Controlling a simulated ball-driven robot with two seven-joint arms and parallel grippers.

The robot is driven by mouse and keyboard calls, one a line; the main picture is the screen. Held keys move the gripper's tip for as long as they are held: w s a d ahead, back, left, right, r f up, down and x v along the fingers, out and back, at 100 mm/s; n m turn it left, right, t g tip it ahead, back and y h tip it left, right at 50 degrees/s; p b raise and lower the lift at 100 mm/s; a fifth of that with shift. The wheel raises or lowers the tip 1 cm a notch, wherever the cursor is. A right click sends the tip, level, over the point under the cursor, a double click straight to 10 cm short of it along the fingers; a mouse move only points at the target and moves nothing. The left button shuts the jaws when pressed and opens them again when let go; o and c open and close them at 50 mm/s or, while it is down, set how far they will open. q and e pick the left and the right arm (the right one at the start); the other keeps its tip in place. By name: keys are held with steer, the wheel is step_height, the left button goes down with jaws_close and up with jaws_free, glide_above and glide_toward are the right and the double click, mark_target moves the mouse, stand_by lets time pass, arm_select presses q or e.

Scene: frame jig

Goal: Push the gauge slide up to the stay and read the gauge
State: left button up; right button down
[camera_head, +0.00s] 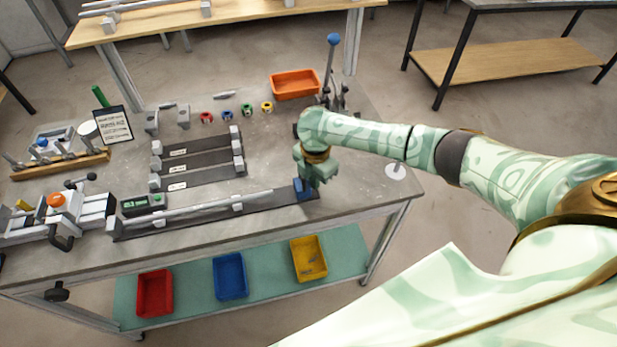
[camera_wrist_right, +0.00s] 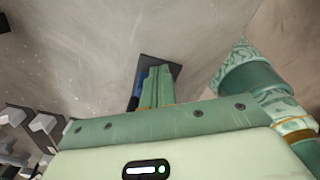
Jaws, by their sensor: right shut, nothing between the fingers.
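The gauge is a long dark rail (camera_head: 262,202) along the front of the bench, with a small dark readout box (camera_head: 143,204) by its left end; its digits are too small to read. The stay, a pale grey rod (camera_head: 205,208), lies along the rail on grey supports. The blue gauge slide (camera_head: 302,190) is at the rail's right end, with a short stretch of bare rail between it and the rod. My right gripper (camera_head: 316,181) is shut and empty, pointing down at the slide; whether they touch is unclear. In the right wrist view, the slide (camera_wrist_right: 141,90) is partly hidden behind the fingers (camera_wrist_right: 158,88). My left gripper is out of view.
Several shorter dark jigs (camera_head: 200,163) lie behind the gauge. A vise with an orange knob (camera_head: 57,200) stands at the left. An orange bin (camera_head: 295,84) and a blue-topped lever (camera_head: 333,40) stand at the back right. Coloured bins (camera_head: 230,276) sit on the lower shelf.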

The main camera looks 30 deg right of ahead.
mark_target(299, 184)
steer(key=shift+w+a, duration=0.2)
steer(key=shift+a, duration=0.65)
steer(key=shift+w+a, duration=0.15)
steer(key=shift+a, duration=0.9)
steer(key=shift+w+a, duration=0.3)
steer(key=shift+a, duration=0.65)
steer(key=shift+w+a, duration=0.2)
steer(key=shift+a, duration=0.65)
steer(key=r+p, duration=0.1)
steer(key=p, duration=0.1)
steer(key=d+r+p, duration=0.1)
steer(key=r+p, duration=0.1)
steer(key=shift+s+d, duration=0.15)
steer(key=shift+s, duration=0.05)
steer(key=r+p, duration=0.1)
steer(key=d+r+p, duration=0.1)
steer(key=shift+s+d+r+p, duration=0.1)
steer(key=shift+d+r+p, duration=0.05)
steer(key=shift+d+p, duration=0.15)
